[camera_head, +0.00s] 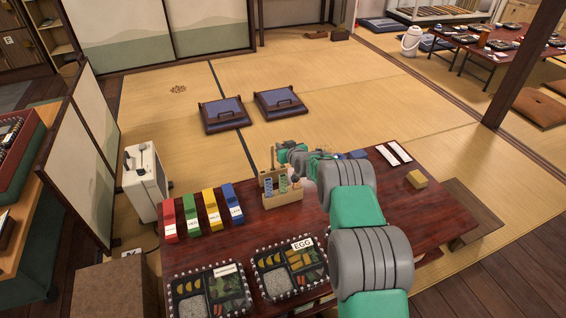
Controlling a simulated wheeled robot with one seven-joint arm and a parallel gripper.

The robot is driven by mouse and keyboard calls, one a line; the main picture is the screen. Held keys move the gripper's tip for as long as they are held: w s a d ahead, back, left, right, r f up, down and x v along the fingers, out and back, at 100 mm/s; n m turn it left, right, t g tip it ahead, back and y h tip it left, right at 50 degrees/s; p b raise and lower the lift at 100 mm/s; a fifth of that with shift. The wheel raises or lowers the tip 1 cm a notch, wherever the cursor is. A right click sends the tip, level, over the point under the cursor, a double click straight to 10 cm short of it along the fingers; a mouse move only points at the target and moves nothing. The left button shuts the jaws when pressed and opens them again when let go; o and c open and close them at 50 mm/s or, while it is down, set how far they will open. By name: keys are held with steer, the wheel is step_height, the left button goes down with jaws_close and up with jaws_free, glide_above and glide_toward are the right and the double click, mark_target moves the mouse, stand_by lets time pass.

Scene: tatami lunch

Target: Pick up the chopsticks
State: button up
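A light wooden caddy (287,197) with compartments stands on the dark red low table (425,205). It holds small blue and green patterned items (267,187), and a thin tan upright piece (273,158) rises at its back. I cannot tell for certain which of these are the chopsticks. My arm reaches over the table from the lower right. Its green and grey end, with my gripper (284,153), is just behind the caddy. The fingers are too small and too covered to show whether they are open or hold anything.
Red, green, yellow and blue boxes (191,214) stand left of the caddy. Two bento trays (289,271) lie at the front. A white strip-like item (393,153) and a yellow block (416,179) lie on the right. Floor cushions (224,114) are beyond the table.

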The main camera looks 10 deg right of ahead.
jaws_close()
step_height(320, 180, up, 18)
steer(key=p, duration=0.5)
steer(key=shift+r, duration=0.25)
stand_by(0.5)
